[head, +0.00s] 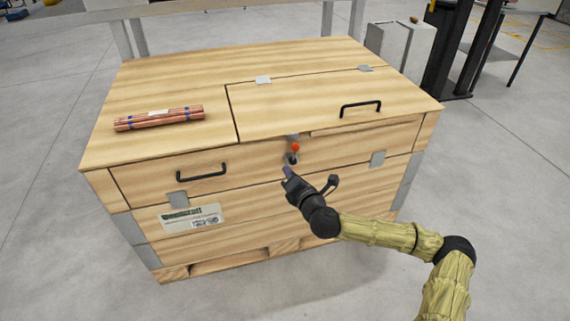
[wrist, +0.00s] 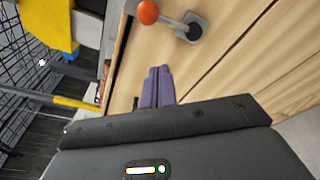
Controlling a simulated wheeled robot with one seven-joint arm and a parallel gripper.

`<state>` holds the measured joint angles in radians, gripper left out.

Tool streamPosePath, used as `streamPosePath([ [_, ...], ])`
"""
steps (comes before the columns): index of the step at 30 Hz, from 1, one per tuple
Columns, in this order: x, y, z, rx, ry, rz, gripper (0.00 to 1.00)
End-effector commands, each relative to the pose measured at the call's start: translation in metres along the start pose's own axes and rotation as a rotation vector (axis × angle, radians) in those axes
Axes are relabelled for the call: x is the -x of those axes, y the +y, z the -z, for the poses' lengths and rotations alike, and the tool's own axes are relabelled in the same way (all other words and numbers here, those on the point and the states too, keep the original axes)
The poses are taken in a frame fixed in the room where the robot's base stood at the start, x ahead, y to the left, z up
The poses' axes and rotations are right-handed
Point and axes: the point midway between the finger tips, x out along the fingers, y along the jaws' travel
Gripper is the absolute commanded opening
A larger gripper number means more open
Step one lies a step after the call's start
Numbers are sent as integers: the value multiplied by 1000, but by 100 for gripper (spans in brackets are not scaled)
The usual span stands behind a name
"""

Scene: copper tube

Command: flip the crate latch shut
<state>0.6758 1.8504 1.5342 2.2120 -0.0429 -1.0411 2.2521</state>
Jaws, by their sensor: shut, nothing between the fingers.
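The wooden crate (head: 260,205) stands on the floor with its lid panel (head: 330,98) lying closed on top. The latch (head: 293,158) is on the upper front face, below the lid's front edge. It is a small grey lever with a red-orange knob (head: 295,147). In the wrist view the latch base (wrist: 190,27) and the knob (wrist: 148,12) show at the top. My gripper (head: 287,171) is just below the latch in the head view, apart from it. Its purple fingers (wrist: 158,86) are together and empty, pointing at the crate's front.
A bundle of copper tubes (head: 159,117) lies on the crate's top left. Black handles are on the lid (head: 360,108) and the front (head: 202,172). A grey box (head: 400,45) and a dark post stand behind right. Floor in front is clear.

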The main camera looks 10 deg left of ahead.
Motion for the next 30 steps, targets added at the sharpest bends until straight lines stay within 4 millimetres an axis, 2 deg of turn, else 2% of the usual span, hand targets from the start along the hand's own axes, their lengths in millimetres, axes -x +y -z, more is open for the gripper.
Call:
streamPosePath([
  [4,25,1,-1,-3,1,0,0],
  [9,39,0,0,0,0,0,0],
  [25,39,0,1,6,4,-2,0],
  [28,40,5,10,59,31,-18,0],
  [30,41,12,22,142,72,-43,0],
])
